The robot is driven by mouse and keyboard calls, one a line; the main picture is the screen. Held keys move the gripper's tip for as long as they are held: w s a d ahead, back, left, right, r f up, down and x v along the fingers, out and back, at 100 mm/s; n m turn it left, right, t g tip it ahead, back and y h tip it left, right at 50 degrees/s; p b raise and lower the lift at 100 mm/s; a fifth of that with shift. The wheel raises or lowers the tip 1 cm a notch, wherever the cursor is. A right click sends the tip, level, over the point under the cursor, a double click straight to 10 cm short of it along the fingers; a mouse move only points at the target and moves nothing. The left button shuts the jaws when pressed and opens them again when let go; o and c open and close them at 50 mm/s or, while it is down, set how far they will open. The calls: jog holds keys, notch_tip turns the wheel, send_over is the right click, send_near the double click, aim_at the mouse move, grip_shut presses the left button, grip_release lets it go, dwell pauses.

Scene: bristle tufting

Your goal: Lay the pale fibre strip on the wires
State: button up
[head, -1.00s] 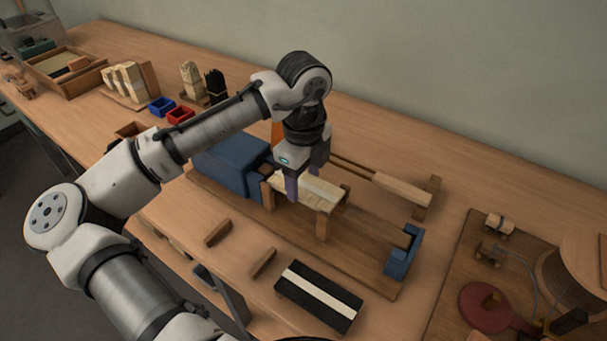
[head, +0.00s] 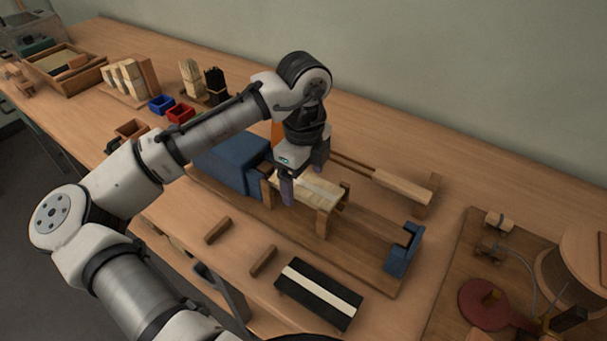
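A pale, rough-textured fibre strip (head: 322,190) lies across the top of the low wooden frame in the middle of the jig. The wires are too fine or too covered to make out beneath it. My gripper (head: 304,176) points down over the left part of the strip. Its near finger is at the strip's front side and its other finger is towards the back, spread apart. It looks open, though the far fingertip is partly hidden. The jig has a blue housing (head: 232,160) at left and a blue end block (head: 403,250) at right.
A black pad with a white stripe (head: 318,294) lies in front of the jig, beside two small wooden blocks (head: 217,230). A wooden-handled rod (head: 402,187) lies behind. Small blue (head: 161,104) and red bins (head: 180,113) stand at back left. A board with a spool (head: 575,270) is at right.

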notch_tip(320, 180, up, 14)
dwell(0.6)
jog(key=shift+f, duration=0.1)
